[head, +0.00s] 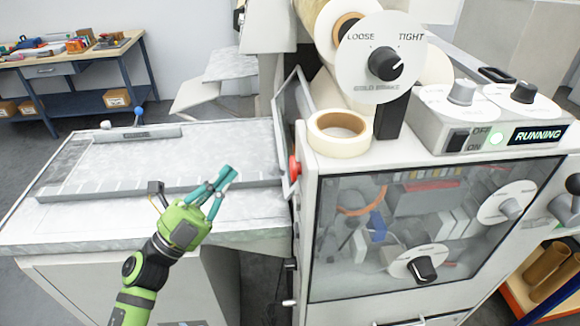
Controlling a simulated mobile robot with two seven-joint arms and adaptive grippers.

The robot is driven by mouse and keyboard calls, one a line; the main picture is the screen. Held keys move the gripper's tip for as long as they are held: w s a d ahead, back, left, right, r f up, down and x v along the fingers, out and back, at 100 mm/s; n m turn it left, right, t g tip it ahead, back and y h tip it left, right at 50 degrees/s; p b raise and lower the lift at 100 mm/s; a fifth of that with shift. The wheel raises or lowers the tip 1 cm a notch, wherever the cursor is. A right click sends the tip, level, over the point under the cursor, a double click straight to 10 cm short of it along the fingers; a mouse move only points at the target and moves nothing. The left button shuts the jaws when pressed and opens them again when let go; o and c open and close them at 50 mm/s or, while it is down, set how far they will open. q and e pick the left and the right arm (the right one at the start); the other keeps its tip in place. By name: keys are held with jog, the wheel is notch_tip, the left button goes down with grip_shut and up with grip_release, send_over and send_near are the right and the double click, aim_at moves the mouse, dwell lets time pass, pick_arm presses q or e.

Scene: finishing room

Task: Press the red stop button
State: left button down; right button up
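The red stop button (294,168) is a small red knob on the left side of the white machine, near its top front corner. It is seen from the side. My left gripper (230,175) has teal fingers on a green arm. It is over the front part of the machine's left table, to the left of the button and apart from it. Its fingertips are together with nothing visible between them. My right gripper is not in view.
The white machine (310,240) has a tape roll (338,132) on top, a dial marked LOOSE and TIGHT (383,62), and a control box (490,115) reading RUNNING with a green light. A tilted clear guard (292,115) stands just behind the button. A workbench (70,62) is far left.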

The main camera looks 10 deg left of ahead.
pick_arm(q)
jog(key=w+d, duration=0.2)
jog(key=d, duration=0.5)
jog(key=shift+d+p, duration=0.3)
jog(key=shift+w, duration=0.1)
dwell(1.1)
jog(key=shift+w+d, duration=0.1)
jog(key=shift+d, duration=0.25)
jog(key=shift+w+d, duration=0.1)
jog(key=shift+d, duration=0.3)
dwell(0.5)
jog(key=shift+a, duration=0.15)
dwell(0.3)
jog(key=shift+s+a, duration=0.25)
jog(key=shift+a, duration=0.4)
jog(key=a, duration=0.2)
jog(key=s+a, duration=0.1)
jog(key=a, duration=0.1)
jog(key=shift+s+a, duration=0.15)
jog(key=shift+a, duration=0.25)
